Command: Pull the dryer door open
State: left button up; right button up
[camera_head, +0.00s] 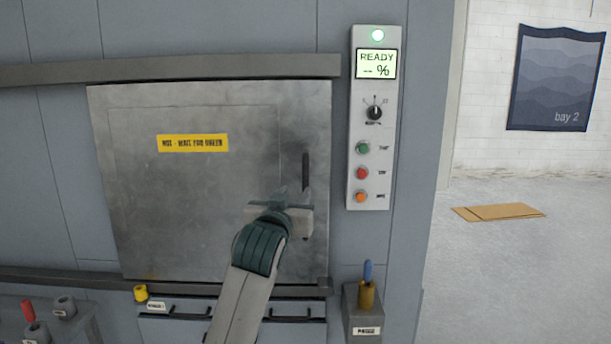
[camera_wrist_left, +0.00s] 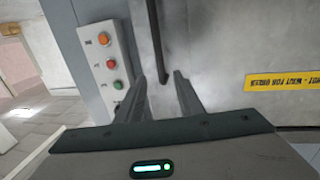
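The dryer door (camera_head: 215,215) is a large grey metal panel with a yellow warning label (camera_head: 192,143). It appears shut. Its handle (camera_head: 305,170) is a dark upright bar near the right edge; it also shows in the left wrist view (camera_wrist_left: 155,35). My left gripper (camera_head: 295,192) is in front of the door at the handle's lower end. In the left wrist view its fingers (camera_wrist_left: 163,78) are open, with the bar's lower end appearing between the tips. I cannot tell whether they touch it. My right gripper is not in view.
A control panel (camera_head: 369,190) with a lit green lamp and a "READY" display (camera_head: 376,64) is right of the door. A rail (camera_head: 200,67) runs above the door. Below are drawers (camera_head: 180,310) and a grey holder (camera_head: 364,315). Flat cardboard (camera_head: 498,212) lies on the floor at right.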

aim_at(305, 179)
pick_arm(q)
jog(key=w+p, duration=0.1)
jog(key=w, duration=0.2)
jog(key=w+d+p, duration=0.1)
jog(key=w, duration=0.3)
jog(key=w+d+p, duration=0.1)
jog(key=w, duration=0.2)
jog(key=shift+w+r+p, duration=0.1)
jog(key=shift+w+p, duration=0.25)
jog(key=shift+w, duration=0.05)
jog(key=shift+w+d+p, duration=0.15)
jog(key=shift+w, duration=0.45)
jog(key=shift+w+d+p, duration=0.15)
jog(key=shift+w, duration=0.4)
grip_shut()
